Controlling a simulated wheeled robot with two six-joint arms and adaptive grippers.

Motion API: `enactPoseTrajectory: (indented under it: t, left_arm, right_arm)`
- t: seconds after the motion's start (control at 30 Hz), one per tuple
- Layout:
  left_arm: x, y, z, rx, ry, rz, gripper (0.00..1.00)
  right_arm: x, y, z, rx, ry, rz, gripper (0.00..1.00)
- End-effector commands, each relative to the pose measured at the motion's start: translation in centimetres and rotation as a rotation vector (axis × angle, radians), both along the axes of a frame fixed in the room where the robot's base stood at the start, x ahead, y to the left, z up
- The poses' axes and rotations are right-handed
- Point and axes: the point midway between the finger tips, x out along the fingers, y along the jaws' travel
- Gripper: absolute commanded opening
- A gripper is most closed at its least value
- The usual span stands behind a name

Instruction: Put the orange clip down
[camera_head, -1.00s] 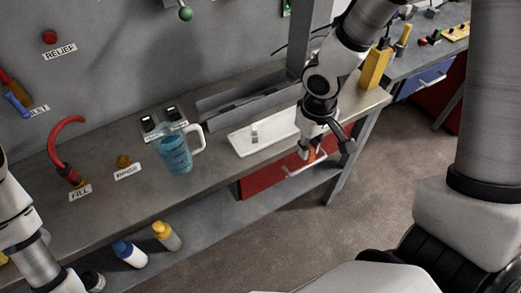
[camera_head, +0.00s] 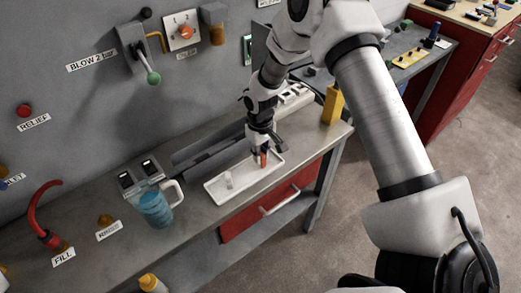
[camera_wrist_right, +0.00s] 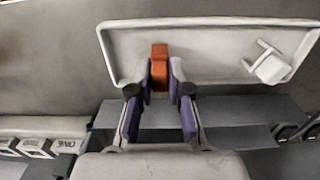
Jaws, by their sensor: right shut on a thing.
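The orange clip (camera_wrist_right: 159,68) is between the fingertips of my right gripper (camera_wrist_right: 160,85), which is shut on it. In the head view the clip (camera_head: 263,159) shows as a small orange piece below my right gripper (camera_head: 262,150), at the white tray (camera_head: 215,193). In the wrist view the clip is over the near part of the tray (camera_wrist_right: 215,30). I cannot tell whether the clip touches the tray floor. A small pale clip-like piece (camera_wrist_right: 268,66) lies in the tray, apart from the orange clip. My left gripper is not in view.
A blue pitcher (camera_head: 155,209) stands left of the tray. A grey metal channel (camera_head: 205,145) runs behind the tray. A yellow block (camera_head: 332,104) stands at the bench's right end. A red drawer (camera_head: 270,207) is under the bench.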

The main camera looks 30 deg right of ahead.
Motion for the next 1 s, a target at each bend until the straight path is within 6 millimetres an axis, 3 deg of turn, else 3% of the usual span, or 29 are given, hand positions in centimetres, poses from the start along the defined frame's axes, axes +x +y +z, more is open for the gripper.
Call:
enactPoseTrajectory:
  t: [0.33,0.37,0.4,0.43,0.8,1.0]
  left_arm:
    - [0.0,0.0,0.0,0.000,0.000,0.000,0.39]
    - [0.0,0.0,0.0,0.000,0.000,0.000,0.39]
    - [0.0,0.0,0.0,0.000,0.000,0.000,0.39]
    - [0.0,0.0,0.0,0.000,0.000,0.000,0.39]
    - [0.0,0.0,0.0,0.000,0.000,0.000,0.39]
    - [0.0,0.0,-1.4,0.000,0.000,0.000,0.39]
  right_arm:
    - [0.0,0.0,-0.7,0.000,-0.002,0.000,0.00]
    - [0.0,0.0,-0.7,-0.001,-0.003,0.000,0.21]
    - [0.0,0.0,-0.6,-0.001,-0.003,0.000,0.35]
    - [0.0,0.0,-0.6,-0.001,-0.003,0.000,0.43]
    - [0.1,0.0,-0.1,-0.001,-0.003,0.000,0.43]
    - [0.2,0.0,3.6,0.000,-0.008,0.000,0.43]
